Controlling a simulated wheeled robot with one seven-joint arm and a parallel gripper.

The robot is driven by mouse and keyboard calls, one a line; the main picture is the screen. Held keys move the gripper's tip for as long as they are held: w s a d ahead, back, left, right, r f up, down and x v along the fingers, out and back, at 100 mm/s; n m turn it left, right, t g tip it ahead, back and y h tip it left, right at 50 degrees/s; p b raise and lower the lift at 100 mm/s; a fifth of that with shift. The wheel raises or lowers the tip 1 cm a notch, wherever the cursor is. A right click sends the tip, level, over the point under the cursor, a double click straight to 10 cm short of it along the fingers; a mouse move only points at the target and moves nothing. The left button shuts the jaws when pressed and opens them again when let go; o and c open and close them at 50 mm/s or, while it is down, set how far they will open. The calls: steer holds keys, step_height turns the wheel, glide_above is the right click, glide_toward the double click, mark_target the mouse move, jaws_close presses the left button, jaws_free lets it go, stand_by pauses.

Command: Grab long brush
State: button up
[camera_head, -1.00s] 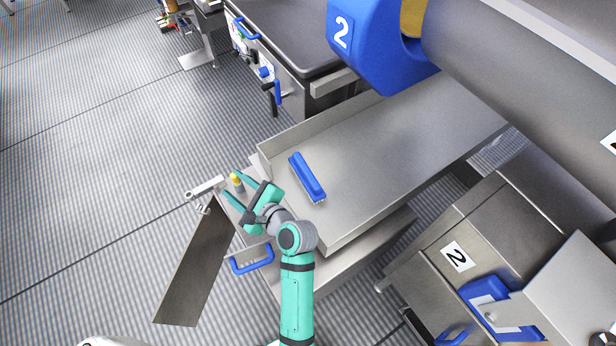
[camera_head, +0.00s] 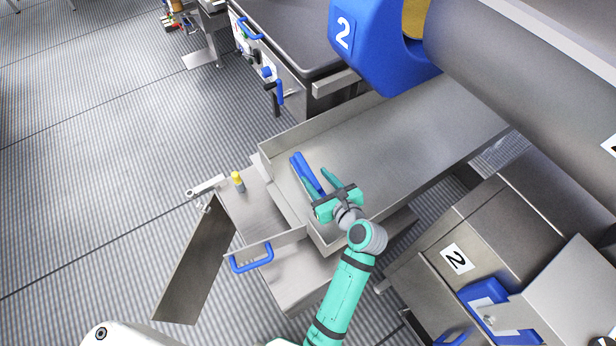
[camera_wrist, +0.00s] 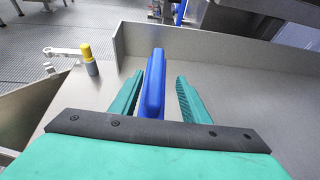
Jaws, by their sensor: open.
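The long blue brush (camera_head: 306,172) lies on the steel tray (camera_head: 400,130) near its left end. Only its upper part shows clearly in the head view; my gripper covers the near end. My gripper (camera_head: 318,180) is open over the brush, with its green fingers pointing along it. In the wrist view the brush (camera_wrist: 153,85) lies between the two open fingers (camera_wrist: 154,95), nearer the left one. A gap shows on the right side. I cannot tell whether the left finger touches it.
A yellow-topped knob (camera_head: 238,181) stands on the lower steel surface left of the tray. An open drawer with a blue handle (camera_head: 251,258) is below. The tray's raised rim (camera_head: 320,125) runs behind the brush. A large steel drum (camera_head: 520,80) hangs over the right.

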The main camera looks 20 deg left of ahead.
mark_target(309, 173)
steer(key=shift+s+a+x, duration=0.15)
steer(key=shift+x, duration=1.2)
steer(key=shift+s+a+x, duration=0.1)
steer(key=shift+a+x, duration=0.1)
steer(key=shift+x, duration=1.15)
steer(key=shift+r, duration=0.15)
jaws_close()
